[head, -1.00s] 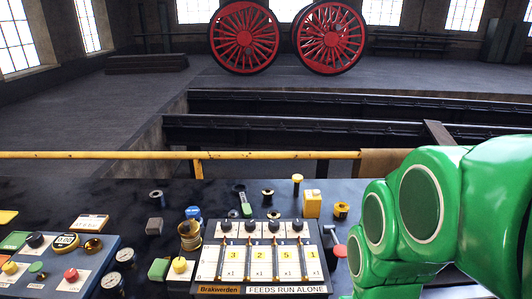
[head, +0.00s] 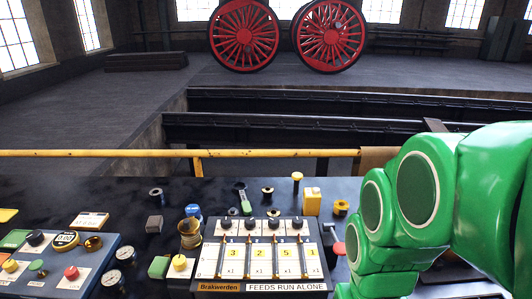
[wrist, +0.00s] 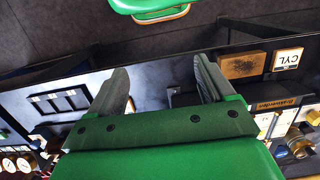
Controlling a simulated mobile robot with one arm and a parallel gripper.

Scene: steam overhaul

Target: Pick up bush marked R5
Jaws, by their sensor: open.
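No marking R5 can be read in either view, so I cannot tell which part is that bush. Small ring-shaped parts stand on the dark bench in the head view: a dark ring (head: 156,196), a dark-and-brass flanged ring (head: 267,194), a yellow ring (head: 341,208) and a larger brass sleeve (head: 190,234). My gripper (wrist: 160,76) shows in the wrist view with two dark jaws apart and nothing between them. In the head view my green arm covers the right side of the bench, and the jaws are not seen there.
A counter panel (head: 260,262) labelled Brakwerden stands at the front of the bench (head: 110,200). A yellow rail (head: 100,153) runs along behind. The wrist view shows a brown block (wrist: 243,65) beside a CYL label (wrist: 287,60).

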